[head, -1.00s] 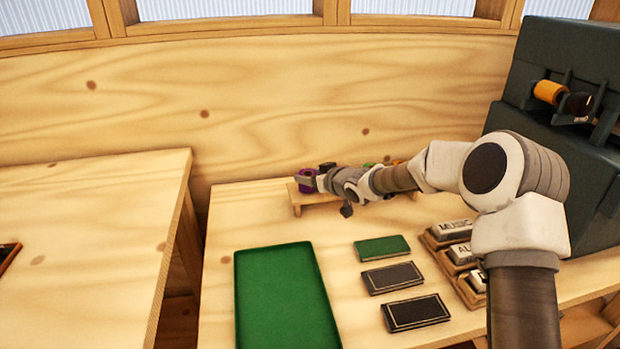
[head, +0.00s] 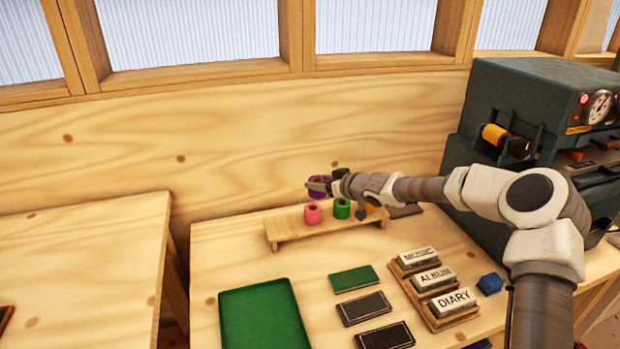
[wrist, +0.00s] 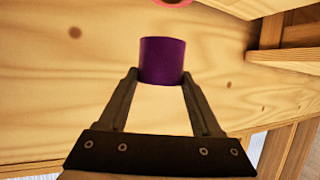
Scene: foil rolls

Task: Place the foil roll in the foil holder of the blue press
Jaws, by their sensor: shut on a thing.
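My gripper (head: 328,184) is shut on a purple foil roll (wrist: 162,60), held above the small wooden shelf (head: 277,234) at the back of the table. In the wrist view the roll sits between the two fingertips. It also shows in the head view (head: 317,186), partly covered by the gripper. The press (head: 482,92), dark blue-green, stands at the right. Its foil holder (head: 511,135) on the front has brackets with an orange roll (head: 494,134) and a dark end piece. My arm covers part of the press's lower front.
A pink roll (head: 313,213) and a green roll (head: 342,208) stand on the shelf. A green tray (head: 262,318), several flat covers, a rack of labelled blocks (head: 440,296) and a blue block (head: 490,284) lie in front. A wooden wall is behind.

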